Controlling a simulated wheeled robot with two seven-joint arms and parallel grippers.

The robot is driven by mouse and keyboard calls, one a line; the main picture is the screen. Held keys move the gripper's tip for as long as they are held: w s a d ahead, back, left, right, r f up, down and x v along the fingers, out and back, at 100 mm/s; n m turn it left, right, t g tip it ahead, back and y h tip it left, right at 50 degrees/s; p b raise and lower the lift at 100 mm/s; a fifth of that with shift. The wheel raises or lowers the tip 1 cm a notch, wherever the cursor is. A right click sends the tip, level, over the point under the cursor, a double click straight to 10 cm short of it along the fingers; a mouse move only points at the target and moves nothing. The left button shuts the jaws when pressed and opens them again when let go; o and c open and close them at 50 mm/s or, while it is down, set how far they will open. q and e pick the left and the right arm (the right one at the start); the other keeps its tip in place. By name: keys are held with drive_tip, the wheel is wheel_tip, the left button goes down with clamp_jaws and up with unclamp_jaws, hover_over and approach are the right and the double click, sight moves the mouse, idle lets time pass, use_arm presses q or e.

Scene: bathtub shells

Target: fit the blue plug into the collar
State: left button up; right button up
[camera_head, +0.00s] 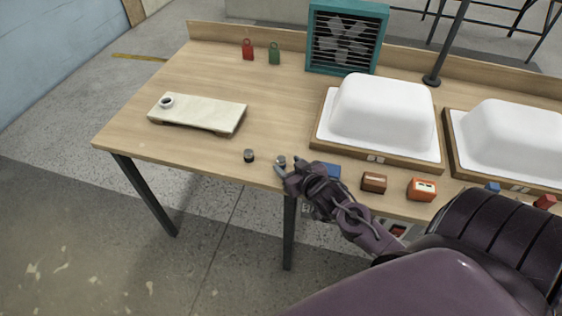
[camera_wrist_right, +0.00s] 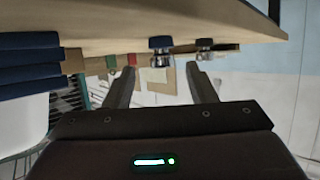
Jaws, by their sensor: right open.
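The collar (camera_head: 166,102) is a small white ring with a dark opening, on a pale board at the left of the bench. Two small plugs stand near the front edge. The right one (camera_head: 281,160), which looks dark blue with a grey metal part in the right wrist view (camera_wrist_right: 160,46), seems to be the blue plug. The other plug (camera_head: 249,156) is darker and stands to its left. My right gripper (camera_head: 286,168) is open and empty. The blue plug appears between its fingertips in the wrist view, just ahead of them. My left gripper is out of view.
The pale board (camera_head: 205,114) lies at the left. Two white tub shells (camera_head: 383,112) on wooden frames fill the right. A blue bin (camera_head: 326,170), a brown box (camera_head: 374,182) and an orange box (camera_head: 422,188) line the front edge. The bench between plugs and board is clear.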

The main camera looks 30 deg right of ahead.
sight(284, 163)
drive_tip(key=x, duration=0.5)
drive_tip(key=shift+a+f+p, duration=0.1)
drive_tip(key=shift+a+p, duration=0.05)
drive_tip(key=shift+p, duration=0.2)
drive_tip(key=shift+c, duration=0.4)
drive_tip(key=c, duration=1)
drive_tip(key=shift+o, duration=0.2)
